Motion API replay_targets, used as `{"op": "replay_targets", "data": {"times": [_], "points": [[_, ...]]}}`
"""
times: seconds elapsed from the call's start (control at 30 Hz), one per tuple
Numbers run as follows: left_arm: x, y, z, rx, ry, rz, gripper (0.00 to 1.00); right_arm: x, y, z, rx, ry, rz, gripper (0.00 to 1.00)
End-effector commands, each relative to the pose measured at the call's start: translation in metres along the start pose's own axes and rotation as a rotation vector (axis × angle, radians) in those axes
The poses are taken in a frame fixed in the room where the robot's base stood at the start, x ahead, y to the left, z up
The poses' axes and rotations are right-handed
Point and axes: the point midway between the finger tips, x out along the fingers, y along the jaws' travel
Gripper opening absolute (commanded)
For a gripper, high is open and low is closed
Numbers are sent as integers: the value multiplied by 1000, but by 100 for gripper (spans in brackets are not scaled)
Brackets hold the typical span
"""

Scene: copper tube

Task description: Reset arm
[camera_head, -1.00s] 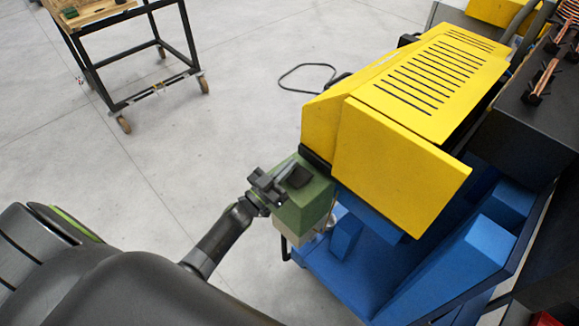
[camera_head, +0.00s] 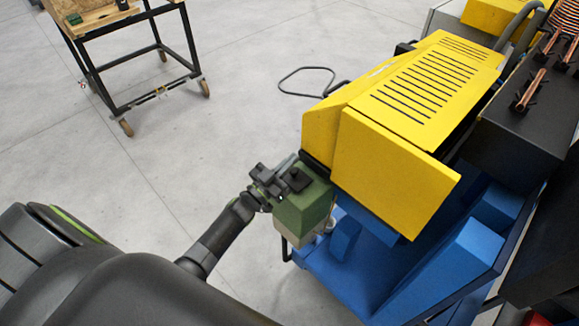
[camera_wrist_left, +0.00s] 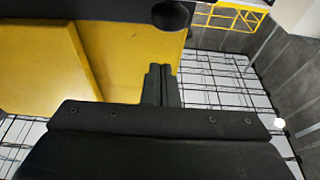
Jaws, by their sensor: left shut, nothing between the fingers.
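My left gripper (camera_head: 292,166) is at the end of my dark arm, which comes in from the lower left in the head view. It is above or beside the green box (camera_head: 305,207) at the near left corner of the yellow machine cover (camera_head: 395,163). I cannot tell whether it touches either. In the left wrist view its fingers (camera_wrist_left: 161,72) are together with nothing between them, and the yellow cover (camera_wrist_left: 125,55) shows behind them. My right gripper is in neither view.
The blue machine base (camera_head: 385,270) lies below the yellow cover. Copper pieces (camera_head: 528,90) rest on a dark box at the right. A wheeled cart (camera_head: 120,60) stands upper left. A black cable loop (camera_head: 310,82) lies on the floor.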

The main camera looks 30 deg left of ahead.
Motion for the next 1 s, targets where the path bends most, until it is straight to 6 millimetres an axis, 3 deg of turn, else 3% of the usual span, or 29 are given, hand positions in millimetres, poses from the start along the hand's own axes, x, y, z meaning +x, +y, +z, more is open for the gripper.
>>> {"op": "replay_targets", "data": {"times": [0.03, 0.1, 0.4, 0.8, 0.9, 1.0], "points": [[-21, 0, 8, 0, -8, -2, 0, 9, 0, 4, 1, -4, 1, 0], [-38, 0, 8, -1, -6, -1, 0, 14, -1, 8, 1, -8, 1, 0], [-90, 0, 5, 0, -3, 0, 0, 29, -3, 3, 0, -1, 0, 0], [-102, -1, 4, -2, -6, -4, 0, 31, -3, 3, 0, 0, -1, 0], [-110, -6, 21, -3, -55, -42, 0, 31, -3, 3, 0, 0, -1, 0], [-133, -15, 62, -7, -179, -129, 0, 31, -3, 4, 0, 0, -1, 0]]}}
